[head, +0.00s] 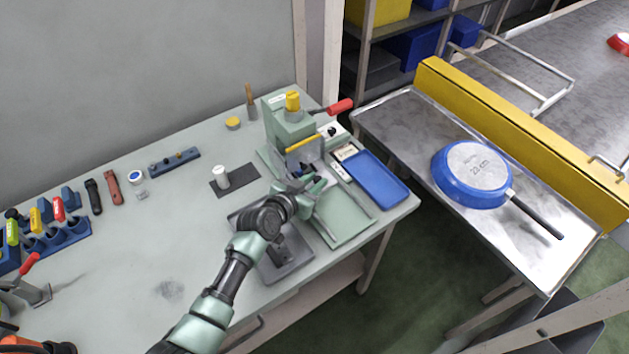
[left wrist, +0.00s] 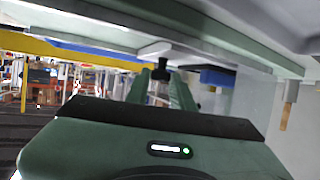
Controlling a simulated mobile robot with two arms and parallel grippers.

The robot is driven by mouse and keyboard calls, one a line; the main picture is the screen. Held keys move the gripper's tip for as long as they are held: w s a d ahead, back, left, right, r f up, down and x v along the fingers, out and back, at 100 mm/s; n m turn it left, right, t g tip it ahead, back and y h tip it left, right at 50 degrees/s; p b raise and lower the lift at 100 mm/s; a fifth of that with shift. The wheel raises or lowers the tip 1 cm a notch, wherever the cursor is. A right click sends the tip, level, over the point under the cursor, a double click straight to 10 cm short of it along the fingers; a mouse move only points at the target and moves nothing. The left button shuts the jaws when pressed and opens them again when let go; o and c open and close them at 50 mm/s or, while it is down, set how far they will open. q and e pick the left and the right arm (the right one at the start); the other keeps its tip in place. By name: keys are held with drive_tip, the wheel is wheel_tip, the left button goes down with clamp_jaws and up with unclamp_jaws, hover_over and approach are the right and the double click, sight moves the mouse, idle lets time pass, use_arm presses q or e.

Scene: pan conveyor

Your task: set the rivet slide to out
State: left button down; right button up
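The green rivet press (head: 288,128) stands at the back right of the workbench, with a red-handled lever and a yellow cap. My left gripper (head: 312,184) is low at the front of the press. In the left wrist view its two green fingers (left wrist: 160,82) are apart, with a small black knob (left wrist: 160,68) between or just beyond their tips. I cannot tell whether they touch it. The rivet slide's position is hidden behind the gripper in the head view. My right gripper is not in view.
A blue tray (head: 376,178) lies right of the press. A dark grey tray (head: 287,262) is under my left forearm. A white cup (head: 221,177) stands on a dark mat. A blue pan (head: 473,174) lies upside down on the metal side table.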

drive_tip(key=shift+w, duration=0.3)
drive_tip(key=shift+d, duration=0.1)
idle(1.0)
